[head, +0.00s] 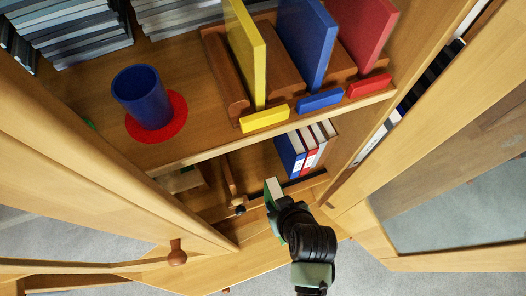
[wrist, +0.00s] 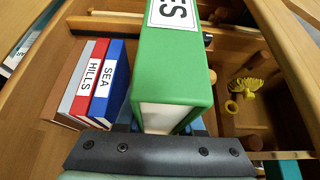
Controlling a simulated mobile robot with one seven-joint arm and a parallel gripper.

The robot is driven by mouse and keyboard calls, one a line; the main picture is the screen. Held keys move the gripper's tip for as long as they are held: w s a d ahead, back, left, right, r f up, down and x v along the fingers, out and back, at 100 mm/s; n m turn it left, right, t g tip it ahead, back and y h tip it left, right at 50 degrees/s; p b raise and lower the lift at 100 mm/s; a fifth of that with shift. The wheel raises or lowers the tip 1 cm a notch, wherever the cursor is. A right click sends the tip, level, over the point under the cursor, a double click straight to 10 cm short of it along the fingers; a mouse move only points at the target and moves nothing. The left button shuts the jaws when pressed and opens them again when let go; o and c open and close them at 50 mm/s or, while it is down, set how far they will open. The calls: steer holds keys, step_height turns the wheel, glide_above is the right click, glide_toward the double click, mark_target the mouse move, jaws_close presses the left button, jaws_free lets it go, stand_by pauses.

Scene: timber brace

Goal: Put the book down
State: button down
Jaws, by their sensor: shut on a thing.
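My gripper (head: 282,206) is shut on a green book (wrist: 175,70), which has a white label ending in "ES" on its spine. The book's page edges face the wrist camera, between the two fingers. In the head view the green book (head: 273,189) is held at the front of the lower shelf compartment. To its right there stand upright a blue book marked SEA (wrist: 109,82), a red book marked HILLS (wrist: 90,80) and a grey-white book (wrist: 74,80). My gripper hides part of the held book.
Above, a shelf holds a blue mug (head: 138,92) on a red mat (head: 178,103), and yellow (head: 246,50), blue (head: 306,40) and red (head: 362,35) boards in a wooden rack. Open doors flank the cabinet. A yellow object (wrist: 252,88) lies in a compartment.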

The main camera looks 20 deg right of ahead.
steer(key=w+f, duration=0.3)
steer(key=w, duration=1.5)
steer(key=shift+d+f, duration=0.15)
steer(key=shift+s, duration=0.1)
steer(key=shift+f, duration=0.2)
steer(key=c, duration=0.5)
jaws_free()
